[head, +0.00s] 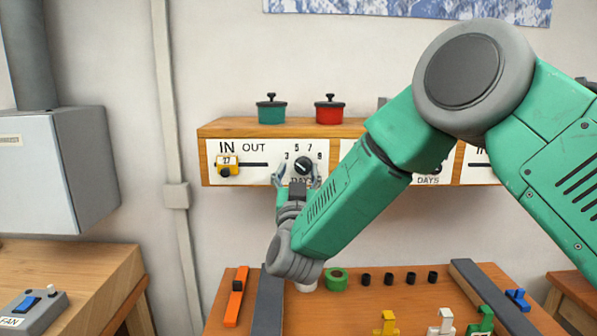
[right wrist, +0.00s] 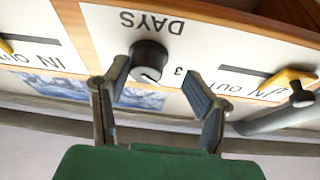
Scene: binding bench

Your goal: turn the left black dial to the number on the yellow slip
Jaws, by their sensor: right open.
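The left black dial (head: 303,165) sits on the white front of the wooden wall shelf, above the word DAYS, with 3, 5, 7 and 9 around it. In the right wrist view the dial (right wrist: 148,62) has a white mark on the side away from DAYS; I cannot tell its exact number. My right gripper (head: 298,177) is open, with its fingers spread at either side of the dial. In the right wrist view the gripper (right wrist: 157,82) shows gaps beside the dial. A yellow piece (head: 227,160) by the IN/OUT slot bears small print, perhaps 27. My left gripper is out of view.
A green pot (head: 271,110) and a red pot (head: 329,110) stand on the shelf top. My right arm covers part of the shelf's middle. Below, the bench (head: 350,310) holds an orange tool, green tape and small black pieces. A grey box (head: 60,165) hangs at left.

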